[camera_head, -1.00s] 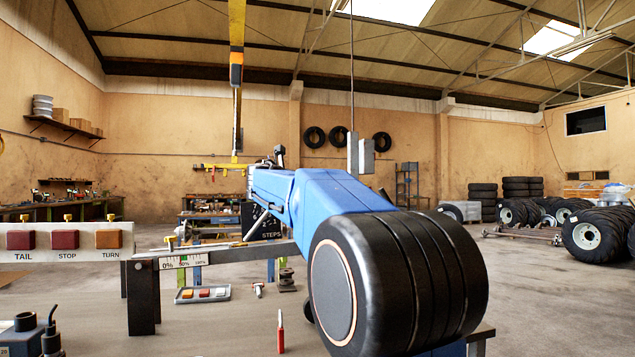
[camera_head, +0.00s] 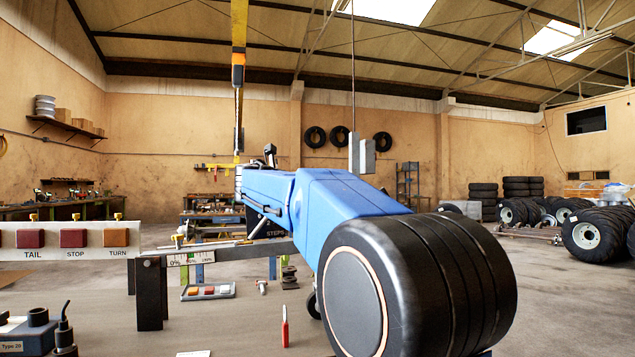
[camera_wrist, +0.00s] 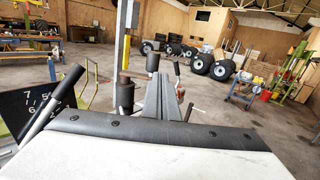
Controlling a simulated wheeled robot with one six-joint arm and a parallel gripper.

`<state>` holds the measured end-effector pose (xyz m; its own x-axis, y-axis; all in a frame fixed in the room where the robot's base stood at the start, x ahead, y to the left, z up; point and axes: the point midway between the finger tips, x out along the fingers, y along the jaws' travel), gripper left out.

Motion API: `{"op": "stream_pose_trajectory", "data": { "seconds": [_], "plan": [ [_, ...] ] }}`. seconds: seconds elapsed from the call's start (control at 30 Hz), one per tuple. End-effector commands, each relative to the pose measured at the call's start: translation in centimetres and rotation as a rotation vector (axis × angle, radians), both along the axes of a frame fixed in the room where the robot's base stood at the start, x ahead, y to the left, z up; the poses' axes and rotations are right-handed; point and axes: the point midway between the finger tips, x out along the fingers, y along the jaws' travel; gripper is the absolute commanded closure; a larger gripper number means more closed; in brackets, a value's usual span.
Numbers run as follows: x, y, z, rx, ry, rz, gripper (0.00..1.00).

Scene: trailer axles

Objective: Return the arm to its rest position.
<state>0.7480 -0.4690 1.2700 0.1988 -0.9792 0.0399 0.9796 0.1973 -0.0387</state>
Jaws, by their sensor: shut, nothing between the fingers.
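My gripper (camera_wrist: 167,98) shows in the wrist view as a grey tapered shape in the middle. It is shut and empty, and points out over the floor, apart from anything I can make out. In the head view my blue arm stretches from the large black joint at front right toward the back of the bench. Its far end is near the middle left, and the gripper cannot be made out there. The black joint hides part of the bench's right side.
A board with labelled buttons (camera_head: 72,240) stands at left. A small tray of coloured pieces (camera_head: 208,291) and a red tool (camera_head: 285,327) lie on the grey bench (camera_head: 230,325). A grey block (camera_head: 367,156) hangs from a cable. Several tyres (camera_head: 588,235) stand far right.

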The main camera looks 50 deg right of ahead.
Motion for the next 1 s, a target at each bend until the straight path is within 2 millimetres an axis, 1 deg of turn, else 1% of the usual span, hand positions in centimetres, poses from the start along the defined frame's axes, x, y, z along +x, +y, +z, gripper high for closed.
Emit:
{"op": "stream_pose_trajectory", "data": {
  "seconds": [0.03,0.2,0.4,0.6,0.87,0.97,1.0],
  "plan": [
    [-0.2,1.0,0.0,-0.001,-0.001,0.004,1.0],
    [-1.1,3.5,-0.1,-0.001,-0.001,0.003,1.0],
    [-1.9,5.7,-0.2,0.0,-0.001,0.003,1.0],
    [-2.2,6.5,-0.2,0.0,-0.001,0.001,1.0],
    [-2.3,6.6,-0.5,0.008,-0.007,0.003,1.0],
    [-2.9,7.2,-2.1,0.066,-0.058,0.021,1.0],
    [-3.3,7.6,-3.4,0.109,-0.094,0.031,1.0]
  ]
}}
